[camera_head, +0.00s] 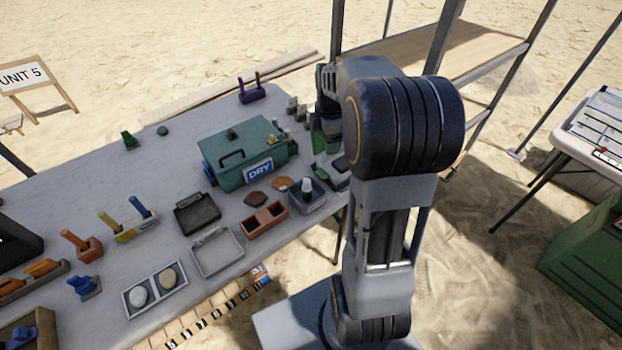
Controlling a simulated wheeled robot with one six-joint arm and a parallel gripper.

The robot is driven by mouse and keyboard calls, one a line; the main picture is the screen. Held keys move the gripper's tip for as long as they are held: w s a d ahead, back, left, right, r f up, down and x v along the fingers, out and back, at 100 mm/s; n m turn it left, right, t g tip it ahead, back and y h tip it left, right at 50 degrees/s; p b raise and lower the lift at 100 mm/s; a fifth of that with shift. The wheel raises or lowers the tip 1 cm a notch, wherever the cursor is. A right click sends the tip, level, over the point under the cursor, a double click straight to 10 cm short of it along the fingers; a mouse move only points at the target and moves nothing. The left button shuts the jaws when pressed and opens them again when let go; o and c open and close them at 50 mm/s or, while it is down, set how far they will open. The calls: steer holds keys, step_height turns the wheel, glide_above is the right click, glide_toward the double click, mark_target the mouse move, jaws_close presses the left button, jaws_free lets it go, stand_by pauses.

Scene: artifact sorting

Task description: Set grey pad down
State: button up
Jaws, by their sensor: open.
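My gripper (324,141) points down over the far right part of the table, partly hidden by my own arm. Its jaws are open. A flat dark piece with a grey-green top (333,171) lies just below it at the table's right edge. This may be the grey pad, but it is too small and too covered to be sure. I cannot tell if the jaws touch it.
A green box marked DRY (222,178) stands left of my gripper. A blue-grey bin with a bottle (308,203), a reddish-brown divided tray (263,222), a black tray (196,214) and an empty pale tray (218,255) sit nearer.

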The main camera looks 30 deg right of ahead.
steer(key=s+a+r+m+t, duration=0.1)
steer(key=s+a+m+t, duration=0.1)
steer(key=s+a+m, duration=1.2)
steer(key=shift+s+a+r+m, duration=0.3)
steer(key=shift+s+a+m, duration=0.1)
steer(key=shift+m, duration=0.5)
